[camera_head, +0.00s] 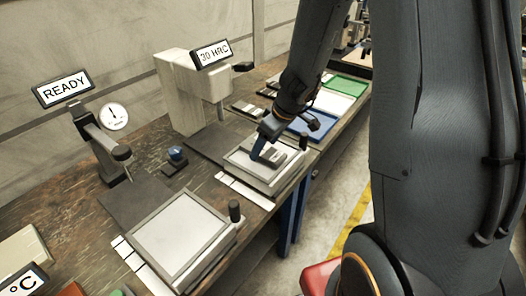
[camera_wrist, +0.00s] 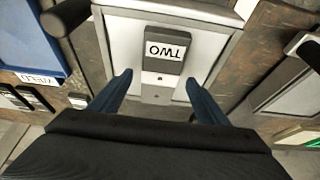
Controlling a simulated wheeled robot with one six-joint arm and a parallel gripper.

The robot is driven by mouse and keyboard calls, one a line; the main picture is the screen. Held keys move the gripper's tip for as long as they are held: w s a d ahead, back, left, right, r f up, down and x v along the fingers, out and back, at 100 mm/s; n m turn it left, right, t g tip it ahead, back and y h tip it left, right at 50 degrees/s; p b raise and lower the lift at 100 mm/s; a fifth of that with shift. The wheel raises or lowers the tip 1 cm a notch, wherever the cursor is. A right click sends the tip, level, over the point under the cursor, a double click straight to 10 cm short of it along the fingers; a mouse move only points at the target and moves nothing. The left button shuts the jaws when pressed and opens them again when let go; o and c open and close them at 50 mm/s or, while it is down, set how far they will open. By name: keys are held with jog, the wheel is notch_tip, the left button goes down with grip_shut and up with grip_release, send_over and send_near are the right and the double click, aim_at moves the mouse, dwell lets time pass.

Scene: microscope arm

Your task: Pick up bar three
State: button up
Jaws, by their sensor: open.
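My gripper (camera_head: 262,156) is open above a white plate (camera_head: 240,160) on the bench. In the wrist view its blue fingers (camera_wrist: 157,80) are apart, with a grey bar (camera_wrist: 165,52) ahead of and between them. No bar with a readable THREE label shows. Small dark bars (camera_wrist: 36,97) lie at the left of the wrist view, and several (camera_head: 246,108) lie further back on the bench; their labels are unreadable.
A tester with a 30 HRC sign (camera_head: 212,53) stands behind the plate. A gauge stand (camera_head: 100,140) with a READY sign (camera_head: 64,89) is at left. Another white plate (camera_head: 180,236) is in front. Blue (camera_head: 306,124), white (camera_head: 331,104) and green (camera_head: 348,85) trays lie beyond my gripper.

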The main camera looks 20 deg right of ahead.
jog(key=shift+w+a+f, duration=0.1)
jog(key=shift+w+f, duration=0.05)
jog(key=shift+f, duration=0.3)
grip_shut()
jog(key=shift+w+r, duration=0.1)
jog(key=shift+r, duration=0.15)
